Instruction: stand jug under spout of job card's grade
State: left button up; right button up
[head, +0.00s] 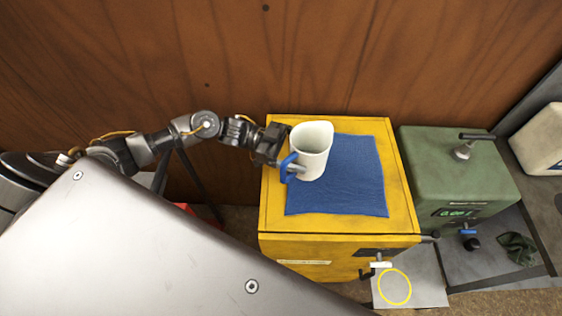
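A white jug (315,150) with a blue handle (287,168) stands upright on a blue cloth (345,195) on top of a yellow cabinet (275,222). My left gripper (284,163) is at the jug's handle side; whether its fingers are closed on the handle is too small to tell. The yellow cabinet has a spout with a white lever (380,265) on its front, above a grey plate with a yellow ring (395,287). A green cabinet (455,170) beside it has a lit display and a blue-handled tap (467,231). No job card is readable. My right gripper is out of view.
A dark cloth (517,249) and a small black object (472,244) lie on the grey shelf (500,270) by the green cabinet. A pale container (542,138) stands at far right. A wooden wall (330,60) closes the back. The ringed plate is empty.

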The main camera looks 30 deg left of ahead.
pick_arm(q)
jog(key=a+f+b, duration=0.5)
jog(key=shift+s+a+f, duration=0.15)
jog(key=shift+a+f, duration=0.25)
jog(key=f+b, duration=0.4)
jog(key=shift+a+f, duration=0.1)
jog(key=shift+a, duration=0.3)
jog(key=shift+s+f, duration=0.1)
jog(key=shift+f, duration=0.25)
jog(key=o, duration=0.9)
jog(key=shift+c, duration=0.2)
